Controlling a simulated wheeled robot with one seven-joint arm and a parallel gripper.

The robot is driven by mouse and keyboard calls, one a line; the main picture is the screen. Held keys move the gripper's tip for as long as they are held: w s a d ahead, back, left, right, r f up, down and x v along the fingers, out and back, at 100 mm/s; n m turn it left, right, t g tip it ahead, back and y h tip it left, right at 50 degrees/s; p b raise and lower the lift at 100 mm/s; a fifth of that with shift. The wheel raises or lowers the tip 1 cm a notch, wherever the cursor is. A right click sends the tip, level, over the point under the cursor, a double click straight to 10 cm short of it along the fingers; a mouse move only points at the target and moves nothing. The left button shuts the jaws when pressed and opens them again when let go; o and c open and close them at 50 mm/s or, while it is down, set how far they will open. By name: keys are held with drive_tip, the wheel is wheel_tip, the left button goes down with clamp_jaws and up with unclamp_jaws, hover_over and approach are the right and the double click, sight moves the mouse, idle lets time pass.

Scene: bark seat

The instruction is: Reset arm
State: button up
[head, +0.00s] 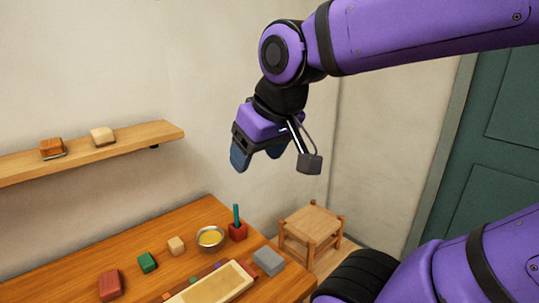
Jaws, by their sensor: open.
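My gripper (255,162) hangs from my purple arm in the upper middle of the head view. Its blue fingertips point down and it is open, with nothing seen between the fingers. It is in the air above the wooden table (190,228), in front of the wall, and touches nothing. The task names no object apart from my arm.
The table holds a red block (110,285), a green block (147,262), a tan block (176,246), a bowl (210,237), a grey block (268,261) and a pale tray (215,287). A stool (311,224), a shelf (85,153) and a green door (485,160) surround it.

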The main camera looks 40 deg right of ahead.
drive_tip(key=shift+s+r, duration=0.15)
drive_tip(key=shift+s, duration=1.35)
